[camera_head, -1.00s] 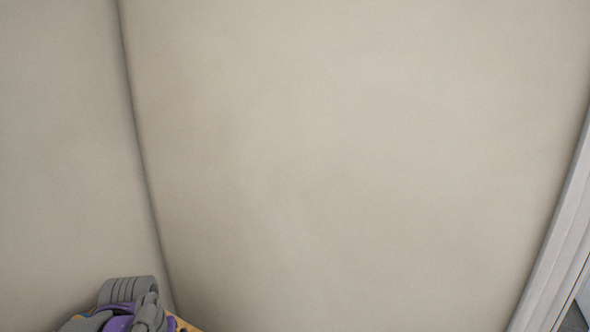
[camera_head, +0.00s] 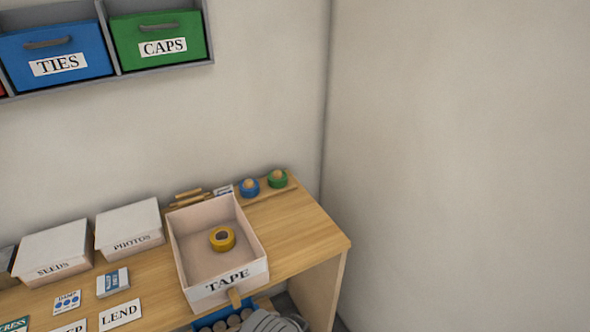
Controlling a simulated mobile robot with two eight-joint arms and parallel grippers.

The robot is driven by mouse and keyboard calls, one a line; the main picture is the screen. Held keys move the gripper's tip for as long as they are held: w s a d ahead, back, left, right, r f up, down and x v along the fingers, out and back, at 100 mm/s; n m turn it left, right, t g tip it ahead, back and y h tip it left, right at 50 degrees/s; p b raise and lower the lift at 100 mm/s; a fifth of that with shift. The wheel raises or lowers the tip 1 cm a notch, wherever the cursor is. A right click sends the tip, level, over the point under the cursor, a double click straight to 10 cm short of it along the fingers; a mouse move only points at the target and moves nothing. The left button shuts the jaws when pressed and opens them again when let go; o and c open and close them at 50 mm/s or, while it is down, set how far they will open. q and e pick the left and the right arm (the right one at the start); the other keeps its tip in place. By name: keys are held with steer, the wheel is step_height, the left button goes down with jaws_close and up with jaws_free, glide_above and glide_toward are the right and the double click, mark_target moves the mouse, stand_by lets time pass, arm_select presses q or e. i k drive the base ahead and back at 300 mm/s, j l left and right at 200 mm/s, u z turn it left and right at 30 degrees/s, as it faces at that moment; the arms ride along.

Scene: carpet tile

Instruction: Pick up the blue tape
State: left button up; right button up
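A blue tape roll (camera_head: 249,187) stands at the back right of the wooden desk (camera_head: 305,238). A small tan piece shows at its top. It is just left of a green roll (camera_head: 278,179) and behind the open white box labelled TAPE (camera_head: 258,268). A small white card (camera_head: 223,191) with writing too small to read lies left of the blue roll. A yellow tape roll (camera_head: 222,239) lies inside the TAPE box. Neither of my grippers is in view.
White boxes labelled SEEDS (camera_head: 55,250) and PHOTOS (camera_head: 130,225) stand left. A LEND card (camera_head: 121,315) lies in front. A wall shelf holds blue TIES (camera_head: 85,50) and green CAPS (camera_head: 185,58) bins. A grey ribbed item (camera_head: 268,321) shows below the desk's front edge.

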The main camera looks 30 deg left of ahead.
mark_target(245, 193)
steer(key=u, duration=1.55)
steer(key=l+u, duration=0.15)
steer(key=u, duration=0.2)
steer(key=l+u, duration=0.1)
steer(key=u, duration=0.3)
steer(key=k+l+u, duration=0.1)
steer(key=u, duration=0.25)
steer(key=i, duration=0.85)
steer(key=j, duration=0.1)
